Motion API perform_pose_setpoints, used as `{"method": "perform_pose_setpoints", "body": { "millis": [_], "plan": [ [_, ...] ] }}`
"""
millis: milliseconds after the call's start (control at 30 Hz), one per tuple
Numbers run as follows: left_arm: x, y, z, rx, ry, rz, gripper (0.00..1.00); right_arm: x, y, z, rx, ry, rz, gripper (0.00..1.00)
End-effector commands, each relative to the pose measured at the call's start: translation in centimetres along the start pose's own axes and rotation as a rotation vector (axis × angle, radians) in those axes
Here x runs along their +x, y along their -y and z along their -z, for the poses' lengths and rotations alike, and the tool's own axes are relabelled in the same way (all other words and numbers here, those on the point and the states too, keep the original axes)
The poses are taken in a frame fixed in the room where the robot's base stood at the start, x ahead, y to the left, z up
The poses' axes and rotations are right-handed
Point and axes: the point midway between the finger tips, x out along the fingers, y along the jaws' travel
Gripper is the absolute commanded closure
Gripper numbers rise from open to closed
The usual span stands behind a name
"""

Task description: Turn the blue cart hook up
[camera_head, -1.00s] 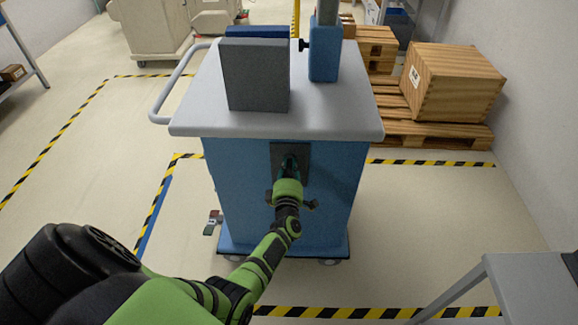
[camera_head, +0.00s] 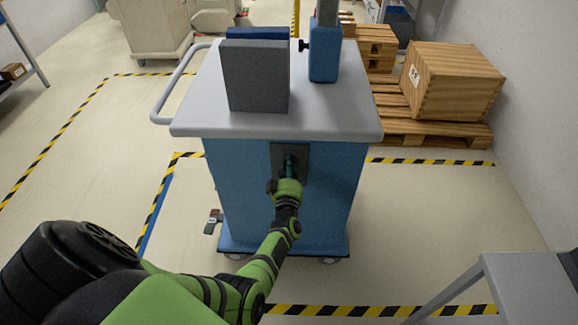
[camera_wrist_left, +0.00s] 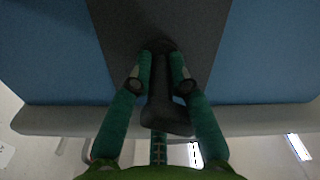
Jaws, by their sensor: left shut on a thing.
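The blue cart (camera_head: 335,190) stands in front of me with a grey top. A dark plate (camera_head: 277,155) is on its front face; it also shows in the wrist view (camera_wrist_left: 110,20). My left gripper (camera_head: 290,168) is at this plate. In the wrist view, the two green fingers (camera_wrist_left: 163,68) are shut on the dark hook (camera_wrist_left: 165,112), one on each side. The hook's thick free end points toward the cart's light grey edge at the bottom of that view. In the head view the gripper mostly hides the hook. My right gripper is not in view.
A grey upright block (camera_head: 256,78) and a blue post (camera_head: 324,50) stand on the cart top. A pale handle (camera_head: 168,95) juts out left. A wooden crate (camera_head: 452,82) on pallets is at the right. A grey table (camera_head: 520,285) is near right.

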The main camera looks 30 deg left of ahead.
Motion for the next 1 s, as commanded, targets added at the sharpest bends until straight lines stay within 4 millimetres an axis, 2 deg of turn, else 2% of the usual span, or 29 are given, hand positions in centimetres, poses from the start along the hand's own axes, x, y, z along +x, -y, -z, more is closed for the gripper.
{"method": "perform_pose_setpoints", "body": {
  "millis": [600,1000],
  "plan": [
    [0.06,-0.06,0.10,0.586,-0.002,0.001,1.00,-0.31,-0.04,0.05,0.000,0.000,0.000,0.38],
    [0.08,-0.04,0.09,0.910,-0.002,0.001,1.00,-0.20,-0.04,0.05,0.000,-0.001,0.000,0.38]
  ]
}}
